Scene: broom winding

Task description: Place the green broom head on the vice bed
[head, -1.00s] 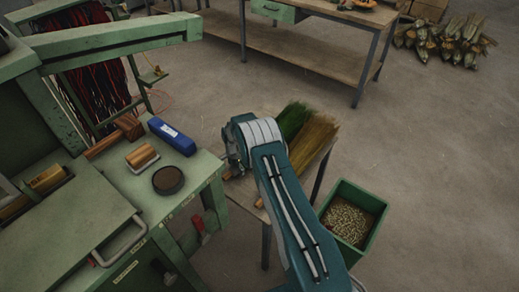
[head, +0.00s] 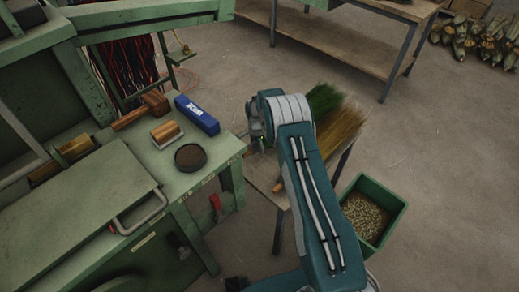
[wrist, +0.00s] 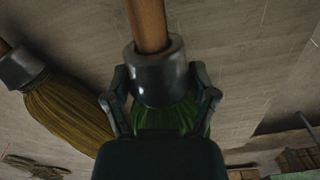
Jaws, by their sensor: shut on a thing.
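The green broom head has green bristles (wrist: 165,118), a dark collar (wrist: 160,72) and a wooden handle (wrist: 146,22).
A yellow broom head (head: 341,124) lies beside the green one; it also shows in the wrist view (wrist: 65,105). A green bin (head: 368,212) stands right of my arm.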

